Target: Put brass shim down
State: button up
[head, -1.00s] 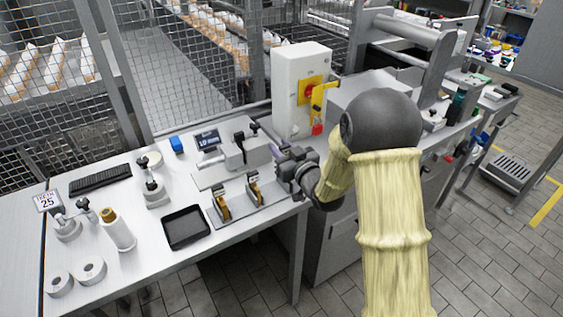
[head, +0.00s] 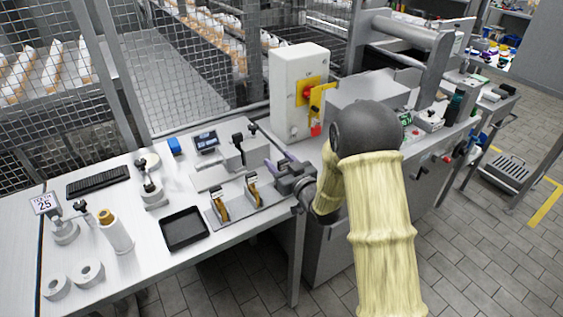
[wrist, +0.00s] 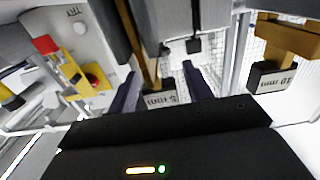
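Two brass shims stand in dark holders on a grey plate. The left shim (head: 222,206) and the right shim (head: 252,189) both show in the head view. In the wrist view, a brass shim (wrist: 146,48) rises from a block marked "5 mm", seen between my fingers. Another brass piece (wrist: 288,38) stands at a block marked "10 mm" on the right. My gripper (head: 277,163) is just right of the right shim. Its fingers are apart, and I see nothing clamped between them in the wrist view (wrist: 160,88).
A black tray (head: 184,229) lies left of the shim plate (head: 274,203). A grey clamp fixture (head: 240,156) stands behind it. A white switch box (head: 297,90) with a red knob stands behind my gripper. A white bottle (head: 115,232) and stands occupy the left of the table.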

jog(key=shift+a+f, duration=0.1)
jog(key=shift+a, duration=0.05)
jog(key=shift+s+f, duration=0.1)
jog(key=shift+s, duration=0.1)
jog(key=d+p+v, duration=0.1)
jog(key=p+v, duration=0.3)
jog(key=v, duration=1.1)
jog(key=shift+w, duration=0.25)
jog(key=shift+d+p, duration=0.15)
jog(key=shift+p, duration=0.4)
jog(key=p+v, duration=0.1)
jog(key=p, duration=0.3)
jog(key=shift+s+d, duration=0.15)
jog(key=shift+s, duration=0.25)
